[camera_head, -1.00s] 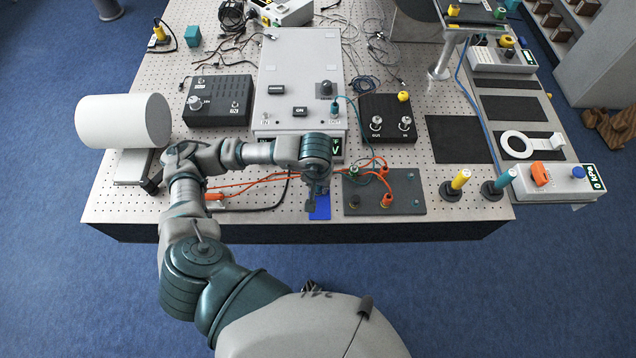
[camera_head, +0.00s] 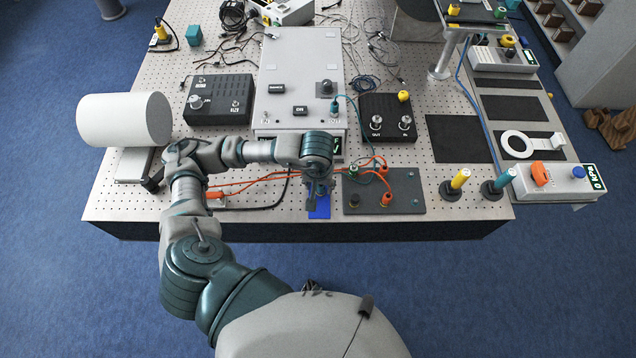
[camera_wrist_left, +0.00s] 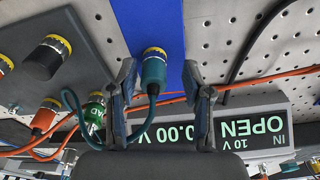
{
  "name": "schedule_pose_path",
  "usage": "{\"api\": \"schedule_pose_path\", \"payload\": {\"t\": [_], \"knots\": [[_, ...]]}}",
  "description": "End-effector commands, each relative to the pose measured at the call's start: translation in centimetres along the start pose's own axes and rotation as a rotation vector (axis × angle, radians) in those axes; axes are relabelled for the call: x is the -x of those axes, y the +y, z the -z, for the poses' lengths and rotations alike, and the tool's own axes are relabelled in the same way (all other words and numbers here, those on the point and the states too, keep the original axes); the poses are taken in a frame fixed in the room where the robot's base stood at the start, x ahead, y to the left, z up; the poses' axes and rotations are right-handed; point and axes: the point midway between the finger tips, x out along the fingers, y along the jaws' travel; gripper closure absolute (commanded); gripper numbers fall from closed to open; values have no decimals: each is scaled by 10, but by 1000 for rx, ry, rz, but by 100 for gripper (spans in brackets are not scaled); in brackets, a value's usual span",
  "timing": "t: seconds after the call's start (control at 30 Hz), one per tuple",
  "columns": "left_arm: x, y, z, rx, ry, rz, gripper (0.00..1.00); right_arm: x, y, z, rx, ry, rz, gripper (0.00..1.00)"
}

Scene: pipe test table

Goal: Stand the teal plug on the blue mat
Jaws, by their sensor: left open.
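The teal plug (camera_wrist_left: 153,75) appears upright on the blue mat (camera_wrist_left: 160,22) in the left wrist view, its yellow-ringed end toward the mat and its teal cable at the near end. My left gripper (camera_wrist_left: 165,80) is open, with one finger on each side of the plug and visible gaps. In the head view the blue mat (camera_head: 319,209) lies at the table's front edge. My left gripper (camera_head: 317,192) is over it there and largely hides the plug. My right gripper is not in view.
A dark socket panel (camera_head: 405,203) with orange and green leads is right of the mat. Orange leads (camera_head: 245,184) run behind it to the left. A display box (camera_wrist_left: 250,130) is close to the fingers. The table's front edge is just below the mat.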

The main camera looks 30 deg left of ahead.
Motion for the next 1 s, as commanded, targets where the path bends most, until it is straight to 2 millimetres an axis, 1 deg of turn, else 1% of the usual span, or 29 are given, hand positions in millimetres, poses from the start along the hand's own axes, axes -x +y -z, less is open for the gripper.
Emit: {"api": "schedule_pose_path", "payload": {"t": [0.03,0.3,0.4,0.5,0.6,0.73,1.0], "knots": [[11,1,2,-1,9,-5,50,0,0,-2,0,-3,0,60],[74,-1,2,0,9,-7,50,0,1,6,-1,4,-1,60],[93,-1,2,-1,8,-6,50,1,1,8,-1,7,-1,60],[106,-1,2,0,7,-5,50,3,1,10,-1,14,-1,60],[113,-1,1,0,5,-5,50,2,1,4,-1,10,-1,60],[116,-1,1,0,3,-4,50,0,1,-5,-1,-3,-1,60],[115,-1,1,0,3,-4,50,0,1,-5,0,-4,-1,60]]}}
